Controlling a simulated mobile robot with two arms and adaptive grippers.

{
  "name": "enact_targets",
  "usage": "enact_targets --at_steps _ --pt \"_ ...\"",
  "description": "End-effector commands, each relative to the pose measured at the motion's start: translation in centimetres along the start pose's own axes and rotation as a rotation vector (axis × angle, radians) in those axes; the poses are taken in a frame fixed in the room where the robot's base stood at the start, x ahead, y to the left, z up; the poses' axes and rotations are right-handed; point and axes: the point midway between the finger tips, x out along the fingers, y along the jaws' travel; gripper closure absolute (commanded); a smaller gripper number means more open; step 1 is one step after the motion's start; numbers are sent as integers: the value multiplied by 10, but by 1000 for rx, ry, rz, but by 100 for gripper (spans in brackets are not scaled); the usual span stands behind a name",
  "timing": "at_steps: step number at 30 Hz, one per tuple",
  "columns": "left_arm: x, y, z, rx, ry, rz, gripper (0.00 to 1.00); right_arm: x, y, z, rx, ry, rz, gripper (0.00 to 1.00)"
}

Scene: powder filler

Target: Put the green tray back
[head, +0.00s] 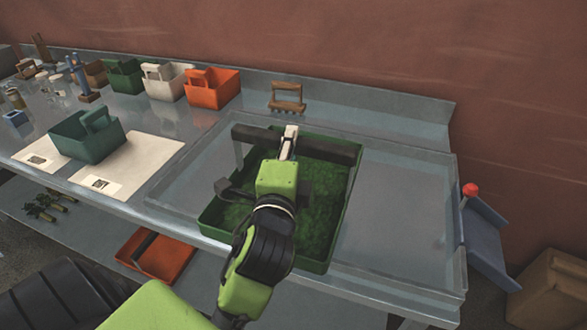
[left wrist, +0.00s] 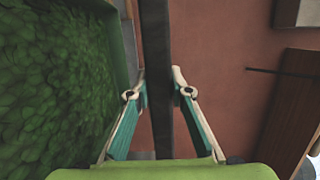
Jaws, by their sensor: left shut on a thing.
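The green tray (head: 207,222) is filled with green leafy material and is over the sunken metal basin at the right of the bench. A dark bar (head: 330,150), seemingly its handle, spans above its far part. My left gripper (head: 289,143) is shut on this bar. In the left wrist view the bar (left wrist: 158,80) runs between the two fingers of my left gripper (left wrist: 160,90), with the leafy fill (left wrist: 45,90) of the tray at the left. My arm hides part of the tray, and I cannot tell whether it touches the basin floor. My right gripper is not in view.
A green caddy (head: 88,142) stands on a pale mat (head: 150,150) at the left. Green (head: 124,75), white (head: 160,86) and orange (head: 215,88) caddies line the back. An orange tray (head: 165,258) is below. The basin's right part (head: 395,215) is clear.

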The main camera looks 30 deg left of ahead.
Motion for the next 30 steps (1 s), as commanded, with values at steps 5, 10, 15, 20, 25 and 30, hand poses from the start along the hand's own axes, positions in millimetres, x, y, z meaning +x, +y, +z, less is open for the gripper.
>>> enact_targets --at_steps 5,10,15,20,25,30 --pt "23 7 3 3 -1 -3 100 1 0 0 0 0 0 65" --pt "51 19 6 2 -1 -3 100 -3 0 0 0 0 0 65" --pt "80 40 8 3 -1 0 100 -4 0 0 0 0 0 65" --pt "101 65 10 0 0 -2 100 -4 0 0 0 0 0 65" --pt "114 80 11 0 1 -3 100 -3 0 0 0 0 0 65" --pt "122 91 12 0 0 -3 100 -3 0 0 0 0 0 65"
